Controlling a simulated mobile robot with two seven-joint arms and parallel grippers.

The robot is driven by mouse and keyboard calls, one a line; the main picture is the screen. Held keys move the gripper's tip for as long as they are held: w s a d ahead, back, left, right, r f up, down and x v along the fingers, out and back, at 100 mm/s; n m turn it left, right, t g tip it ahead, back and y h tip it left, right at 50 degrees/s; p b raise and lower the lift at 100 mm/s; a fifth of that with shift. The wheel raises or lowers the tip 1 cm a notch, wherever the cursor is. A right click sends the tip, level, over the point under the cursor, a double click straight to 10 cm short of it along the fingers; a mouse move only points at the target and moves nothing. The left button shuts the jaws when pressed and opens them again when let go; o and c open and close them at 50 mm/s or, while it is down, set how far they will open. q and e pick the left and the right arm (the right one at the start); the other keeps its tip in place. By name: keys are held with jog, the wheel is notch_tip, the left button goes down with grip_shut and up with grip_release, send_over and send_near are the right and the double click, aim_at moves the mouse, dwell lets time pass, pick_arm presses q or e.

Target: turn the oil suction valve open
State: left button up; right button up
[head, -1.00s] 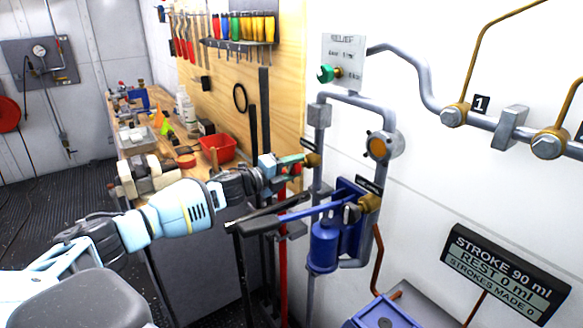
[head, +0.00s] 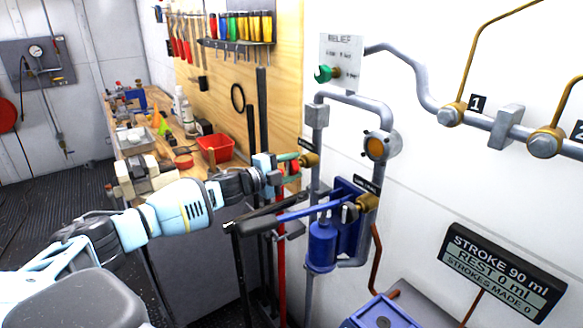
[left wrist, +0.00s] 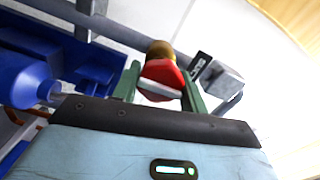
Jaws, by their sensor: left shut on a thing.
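My left gripper (head: 288,164) reaches in from the left to the upper brass valve (head: 310,160) on the vertical pipe. Its green fingers are shut on the valve's red handle, a small part of which shows in the head view. In the left wrist view the red handle (left wrist: 163,75) sits between the two fingers, with the brass body (left wrist: 160,49) behind it. A second brass valve (head: 368,202) is lower right. Each valve has a small dark label, too small to read, so I cannot tell from lettering which is the oil suction valve. My right gripper is out of view.
A blue hand pump (head: 322,246) with a long lever (head: 262,226) stands just below my left gripper. A workbench with a red bin (head: 217,148) lies behind the arm. A display box (head: 504,268) reads "STROKES MADE 0". Grey pipes run along the white wall.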

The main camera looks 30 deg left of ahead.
aim_at(288, 168)
pick_arm(q)
jog(key=o, duration=1)
jog(key=shift+s+a+f, duration=0.1)
jog(key=shift+s+a, duration=0.05)
jog(key=shift+s, duration=0.1)
jog(key=v, duration=0.5)
jog(key=shift+s, duration=0.15)
jog(key=shift+v, duration=0.95)
